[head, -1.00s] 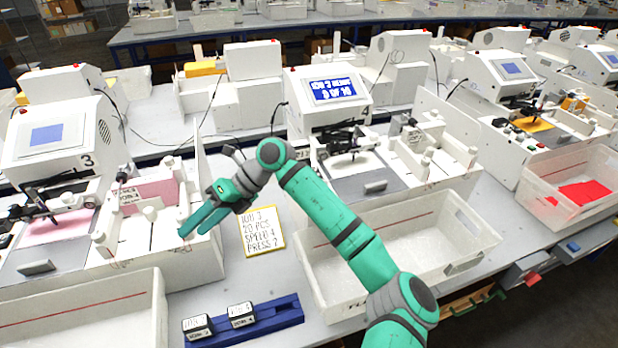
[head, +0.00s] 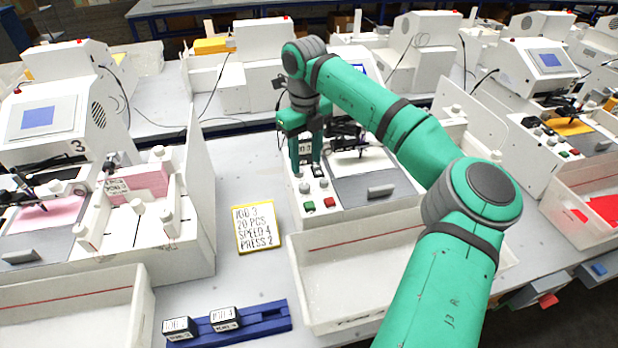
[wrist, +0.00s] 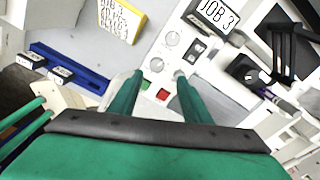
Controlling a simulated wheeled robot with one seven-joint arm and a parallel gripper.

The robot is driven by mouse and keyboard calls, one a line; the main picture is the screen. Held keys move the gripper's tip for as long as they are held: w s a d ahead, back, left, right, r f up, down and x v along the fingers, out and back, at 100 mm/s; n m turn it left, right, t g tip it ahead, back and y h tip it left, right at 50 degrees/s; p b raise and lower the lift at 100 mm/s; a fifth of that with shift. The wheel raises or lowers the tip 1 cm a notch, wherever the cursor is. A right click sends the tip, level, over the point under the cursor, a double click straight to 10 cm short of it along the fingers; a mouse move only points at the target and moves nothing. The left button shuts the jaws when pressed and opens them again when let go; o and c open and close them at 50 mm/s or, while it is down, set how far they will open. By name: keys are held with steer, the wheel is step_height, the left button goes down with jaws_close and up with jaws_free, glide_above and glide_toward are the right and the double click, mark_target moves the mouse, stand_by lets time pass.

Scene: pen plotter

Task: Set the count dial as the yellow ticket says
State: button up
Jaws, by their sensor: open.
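The yellow-edged ticket (head: 257,228) lies on the table and reads JOB 3, 20 PCS, SPEED 4, PRESS 2; it also shows in the wrist view (wrist: 120,18). The plotter's control panel has a white dial (wrist: 172,38) and a second dial (wrist: 157,65), beside dark switches (wrist: 192,50). Their labels are too small to read, so I cannot tell which is the count dial. My gripper (head: 307,172) is open and points down above this panel; in the wrist view its fingertips (wrist: 158,75) are spread, with nothing between them.
A green button (head: 309,206) and a red button (head: 329,202) sit at the panel's front. A JOB 3 plate (wrist: 212,14) stands behind the dials. A white bin (head: 335,312) is in front, and a blue rack (head: 265,318) with two labelled blocks lies front left.

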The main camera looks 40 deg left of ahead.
mark_target(304, 185)
steer(key=f, duration=0.4)
steer(key=s+f, duration=0.1)
steer(key=f, duration=0.2)
steer(key=shift+a, duration=0.1)
steer(key=shift+w+f, duration=0.15)
steer(key=shift+f, duration=0.45)
steer(key=shift+c, duration=0.2)
steer(key=c, duration=1)
